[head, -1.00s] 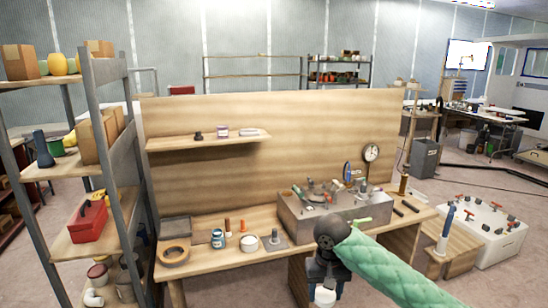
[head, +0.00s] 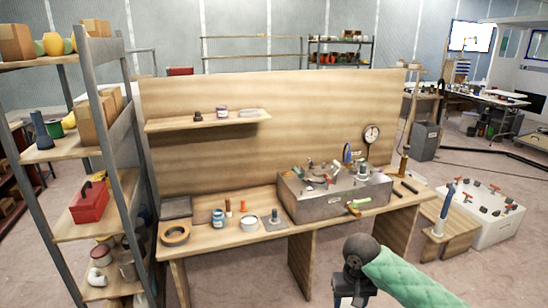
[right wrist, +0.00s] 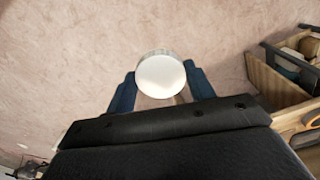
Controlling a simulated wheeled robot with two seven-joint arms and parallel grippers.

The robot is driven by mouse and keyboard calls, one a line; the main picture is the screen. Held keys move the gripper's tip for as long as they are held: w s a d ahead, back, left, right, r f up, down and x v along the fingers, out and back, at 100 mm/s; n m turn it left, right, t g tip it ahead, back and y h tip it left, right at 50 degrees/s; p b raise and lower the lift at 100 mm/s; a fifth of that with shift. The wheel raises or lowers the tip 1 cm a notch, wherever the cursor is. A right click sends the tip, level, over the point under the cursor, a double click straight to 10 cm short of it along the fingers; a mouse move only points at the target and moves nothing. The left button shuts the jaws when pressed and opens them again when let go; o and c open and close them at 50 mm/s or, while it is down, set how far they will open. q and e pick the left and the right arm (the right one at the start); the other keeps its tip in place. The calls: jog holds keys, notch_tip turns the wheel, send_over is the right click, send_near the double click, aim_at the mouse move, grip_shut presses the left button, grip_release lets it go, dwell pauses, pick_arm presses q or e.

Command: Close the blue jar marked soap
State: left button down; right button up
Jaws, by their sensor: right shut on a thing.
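A small blue jar (head: 218,217) with a pale label stands upright on the workbench (head: 225,240). Its lettering is too small to read, and I cannot tell whether its top is covered. My right gripper (head: 350,302) is low at the bottom of the head view, in front of the bench and well to the right of the jar. In the right wrist view my right gripper (right wrist: 160,85) is shut on a round white lid (right wrist: 161,76), held over bare floor. My left gripper is not in view.
A white round container (head: 250,223), an orange-brown ring (head: 175,234) and small upright pieces stand near the jar. A grey metal box (head: 335,203) with fittings fills the bench's right part. A shelf rack (head: 137,190) stands left. A wall shelf (head: 208,121) overhangs the bench.

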jog(key=s+f, duration=0.4)
jog(key=f, duration=1.1)
